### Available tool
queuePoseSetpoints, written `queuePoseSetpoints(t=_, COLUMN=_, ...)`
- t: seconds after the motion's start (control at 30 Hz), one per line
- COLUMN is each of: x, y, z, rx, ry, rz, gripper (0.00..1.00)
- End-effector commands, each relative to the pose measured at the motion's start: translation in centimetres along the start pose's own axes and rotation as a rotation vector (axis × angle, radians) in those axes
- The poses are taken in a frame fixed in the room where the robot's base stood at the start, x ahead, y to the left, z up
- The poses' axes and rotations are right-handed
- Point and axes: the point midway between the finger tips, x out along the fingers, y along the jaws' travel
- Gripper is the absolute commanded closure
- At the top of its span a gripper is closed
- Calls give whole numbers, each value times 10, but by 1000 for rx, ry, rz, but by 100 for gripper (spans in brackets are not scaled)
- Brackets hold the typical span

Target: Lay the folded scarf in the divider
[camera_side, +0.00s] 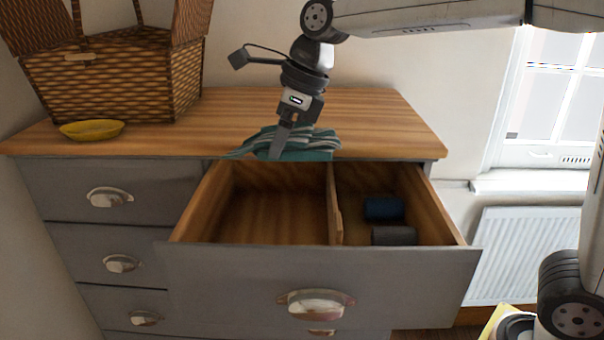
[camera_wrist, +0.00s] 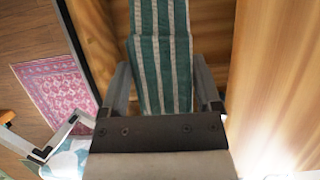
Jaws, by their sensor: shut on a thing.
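The folded scarf (camera_side: 312,143), teal with pale stripes, shows at the front edge of the dresser top, above the back of the open drawer (camera_side: 375,270). My gripper (camera_side: 279,146) points down and is shut on the scarf. In the wrist view the striped scarf (camera_wrist: 160,45) runs between the two fingers of my gripper (camera_wrist: 165,92). I cannot tell whether its underside touches the dresser top. The wooden divider (camera_side: 335,205) splits the drawer into a wide left compartment, which looks empty, and a narrower right one.
A rolled blue item (camera_side: 384,208) and a dark grey one (camera_side: 394,236) lie in the right compartment. A wicker basket (camera_side: 120,75) and yellow dish (camera_side: 92,130) stand left on the dresser top (camera_side: 385,120). A pink rug (camera_wrist: 58,92) lies on the floor.

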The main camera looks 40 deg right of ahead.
Motion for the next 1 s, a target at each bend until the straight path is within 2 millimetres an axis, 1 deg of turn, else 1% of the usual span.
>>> queuePoseSetpoints(t=0.03, x=9, y=8, z=5, rx=-6, ry=1, rz=3, gripper=77)
queuePoseSetpoints(t=0.1, x=19, y=15, z=11, rx=-7, ry=0, rz=2, gripper=77)
queuePoseSetpoints(t=0.2, x=28, y=22, z=16, rx=-7, ry=-3, rz=1, gripper=77)
queuePoseSetpoints(t=0.3, x=33, y=26, z=20, rx=-6, ry=-7, rz=0, gripper=77)
queuePoseSetpoints(t=0.77, x=34, y=27, z=20, rx=-5, ry=-8, rz=0, gripper=77)
queuePoseSetpoints(t=1.0, x=41, y=27, z=17, rx=-6, ry=-7, rz=0, gripper=77)
